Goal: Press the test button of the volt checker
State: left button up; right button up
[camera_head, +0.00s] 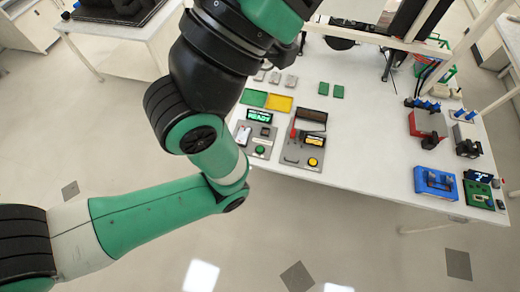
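Two grey test units stand side by side near the table's front edge, and I cannot tell which is the volt checker. The left unit (262,132) has a lit green display reading READY (259,116) and a round green button (260,149). The right unit (291,157) has a lit yellow display (315,140), a red lever-like part (293,130) and a round yellow button (312,162). My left arm comes in from the left, passes close to the left unit in the picture and leaves at the top. Neither gripper is in view.
Green (254,97) and yellow (279,102) trays lie behind the units. A blue fixture (435,183) and a green board (478,193) sit at the table's right front. The white table (375,150) is clear between them and the units.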

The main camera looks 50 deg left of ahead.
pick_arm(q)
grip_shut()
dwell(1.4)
